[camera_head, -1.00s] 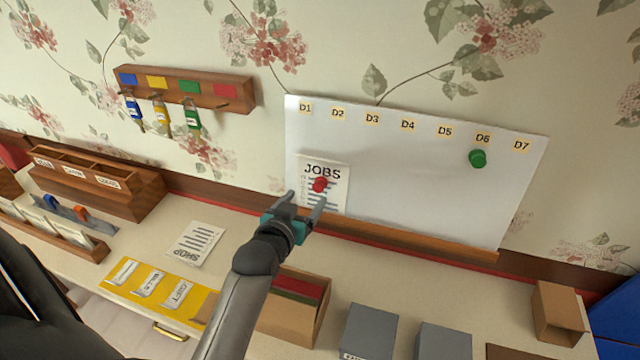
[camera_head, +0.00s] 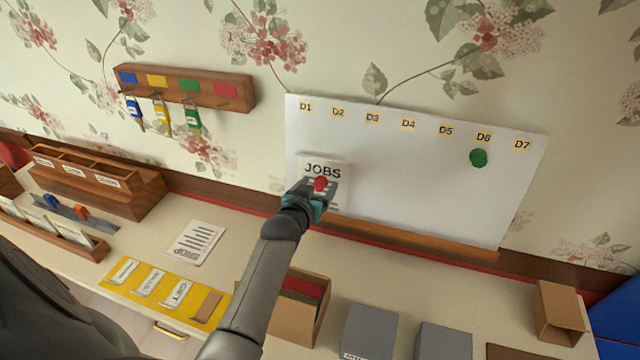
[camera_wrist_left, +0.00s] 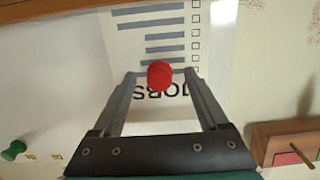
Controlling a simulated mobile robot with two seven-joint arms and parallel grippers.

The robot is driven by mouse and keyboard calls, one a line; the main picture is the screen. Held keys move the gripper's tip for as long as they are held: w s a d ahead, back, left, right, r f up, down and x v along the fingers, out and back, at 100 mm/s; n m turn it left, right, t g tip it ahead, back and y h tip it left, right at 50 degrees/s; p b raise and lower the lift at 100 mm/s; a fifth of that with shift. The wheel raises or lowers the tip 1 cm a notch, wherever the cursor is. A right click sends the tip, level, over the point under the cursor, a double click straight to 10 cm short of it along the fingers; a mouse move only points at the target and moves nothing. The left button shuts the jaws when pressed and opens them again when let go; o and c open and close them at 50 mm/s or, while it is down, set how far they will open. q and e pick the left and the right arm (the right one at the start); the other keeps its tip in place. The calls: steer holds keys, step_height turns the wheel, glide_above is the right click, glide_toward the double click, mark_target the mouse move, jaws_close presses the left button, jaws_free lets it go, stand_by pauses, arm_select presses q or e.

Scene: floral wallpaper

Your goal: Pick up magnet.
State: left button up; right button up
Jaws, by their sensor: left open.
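A red magnet (camera_head: 320,183) sits on the JOBS sheet (camera_head: 323,168) on the whiteboard (camera_head: 420,190). In the left wrist view the red magnet (camera_wrist_left: 160,75) lies between the two fingertips of my left gripper (camera_wrist_left: 160,80), with a small gap visible on each side. My left gripper (camera_head: 318,190) is open at the board and hides the lower part of the sheet in the head view. A green magnet (camera_head: 478,158) is on the board below label D6; it also shows at the left of the left wrist view (camera_wrist_left: 13,150). My right gripper is not in view.
A wooden rack (camera_head: 185,88) with hanging keys is on the wall to the left. A wooden ledge (camera_head: 410,235) runs under the board. Below stand an open cardboard box (camera_head: 295,310), grey boxes (camera_head: 370,330) and a yellow mat (camera_head: 150,290) with labelled slips.

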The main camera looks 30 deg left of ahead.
arm_select(q)
steer(key=shift+c, duration=0.4)
jaws_close()
